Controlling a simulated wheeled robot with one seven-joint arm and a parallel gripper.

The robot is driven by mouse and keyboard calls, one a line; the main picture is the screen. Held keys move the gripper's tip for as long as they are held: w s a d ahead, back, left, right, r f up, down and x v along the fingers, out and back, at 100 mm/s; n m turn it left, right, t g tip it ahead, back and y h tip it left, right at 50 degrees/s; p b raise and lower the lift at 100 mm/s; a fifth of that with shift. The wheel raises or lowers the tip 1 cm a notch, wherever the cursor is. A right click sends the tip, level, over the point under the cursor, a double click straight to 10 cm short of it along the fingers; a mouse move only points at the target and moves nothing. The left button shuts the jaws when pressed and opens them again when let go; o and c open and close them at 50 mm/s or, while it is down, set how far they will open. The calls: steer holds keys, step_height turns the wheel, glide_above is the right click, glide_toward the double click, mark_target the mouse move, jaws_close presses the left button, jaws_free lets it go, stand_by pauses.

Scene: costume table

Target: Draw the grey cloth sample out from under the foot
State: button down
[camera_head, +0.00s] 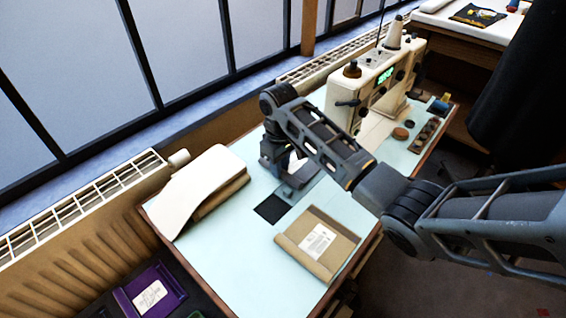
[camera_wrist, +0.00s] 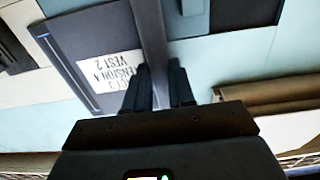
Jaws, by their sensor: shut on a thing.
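The grey cloth sample (camera_wrist: 85,30) lies flat in the wrist view, with a white label (camera_wrist: 108,72) and a raised strip along one edge. My gripper (camera_wrist: 156,82) is shut on that strip, one dark finger on each side. My fingertips are hidden there too. The machine's foot is hidden behind my arm, so I cannot tell whether it touches the cloth.
A brown cloth sample (camera_head: 318,243) lies at the table's front. A dark square (camera_head: 271,209) is left of the grey sample. Folded pale cloth (camera_head: 208,183) is at the left. A purple sample (camera_head: 150,292) lies lower left. Pale blue tabletop (camera_head: 232,255) is bare between them.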

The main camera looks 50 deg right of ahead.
steer(key=c, duration=0.9)
jaws_free()
steer(key=shift+r, duration=3.9)
steer(key=shift+a, duration=0.1)
